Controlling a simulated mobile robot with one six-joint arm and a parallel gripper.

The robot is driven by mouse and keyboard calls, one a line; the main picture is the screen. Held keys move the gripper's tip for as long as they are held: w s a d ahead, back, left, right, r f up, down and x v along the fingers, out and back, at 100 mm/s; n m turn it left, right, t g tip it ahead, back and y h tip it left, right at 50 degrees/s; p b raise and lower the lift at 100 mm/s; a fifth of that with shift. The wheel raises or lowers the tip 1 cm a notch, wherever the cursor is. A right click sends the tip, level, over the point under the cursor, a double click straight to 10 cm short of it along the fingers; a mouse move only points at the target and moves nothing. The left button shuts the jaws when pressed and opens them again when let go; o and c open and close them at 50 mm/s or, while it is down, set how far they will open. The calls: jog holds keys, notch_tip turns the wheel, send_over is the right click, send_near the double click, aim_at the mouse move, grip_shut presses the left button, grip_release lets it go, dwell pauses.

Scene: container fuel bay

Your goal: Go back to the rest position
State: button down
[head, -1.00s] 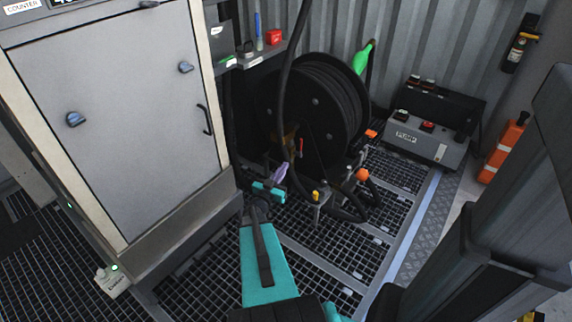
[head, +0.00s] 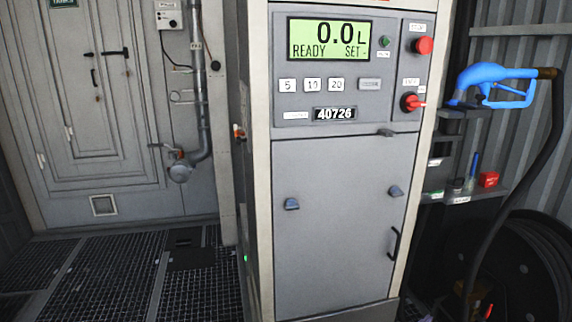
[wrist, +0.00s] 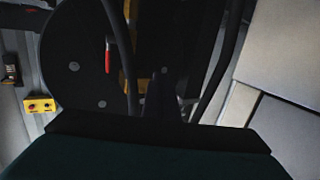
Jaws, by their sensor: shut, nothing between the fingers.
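My gripper (wrist: 163,118) shows only in the wrist view, as a dark teal body with a black front edge along the bottom. It is shut and holds nothing. It points toward the black hose reel (wrist: 82,82), whose disc fills the left middle of that view. The arm and gripper are not visible in the head view.
The head view shows the grey dispenser cabinet (head: 337,215) with its lit display (head: 329,40). A blue nozzle (head: 492,75) hangs at its right, its black hose (head: 510,200) running down by the hose reel (head: 525,265). Grating floor (head: 120,275) at left is clear.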

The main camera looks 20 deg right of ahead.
jog(key=w+a+f+n+t+y+p, duration=0.1)
jog(key=w+a+f+n+y+p, duration=0.25)
jog(key=a, duration=0.55)
jog(key=w+a+f+n+t+y+p, duration=0.15)
jog(key=w+a+y, duration=0.35)
jog(key=a, duration=0.5)
jog(key=w+a+f+n+t+y+p, duration=0.1)
jog(key=w+a+f+n+y+p, duration=0.15)
jog(key=w+a, duration=0.45)
jog(key=s+a+n+g+y+p, duration=0.2)
jog(key=s+a, duration=0.3)
jog(key=a, duration=0.4)
jog(key=s+a+f+n+g+y+p, duration=0.1)
jog(key=s+a+g+y+p, duration=0.2)
jog(key=a, duration=0.6)
jog(key=s+a+n+g+y+p, duration=0.2)
jog(key=s+a, duration=0.4)
jog(key=a, duration=0.3)
jog(key=s+a+r+n+g+h+p, duration=0.1)
jog(key=s+a+r+g+p, duration=0.1)
jog(key=s, duration=0.6)
jog(key=s+a+r+n+g+p, duration=0.1)
jog(key=s+a+r+g+p, duration=0.1)
jog(key=s, duration=0.6)
notch_tip(320, 180, up, 3)
jog(key=shift+s+a+f+g+h+p, duration=0.15)
jog(key=shift+a+g+h+p, duration=0.4)
jog(key=shift+g, duration=0.7)
jog(key=shift+a, duration=0.1)
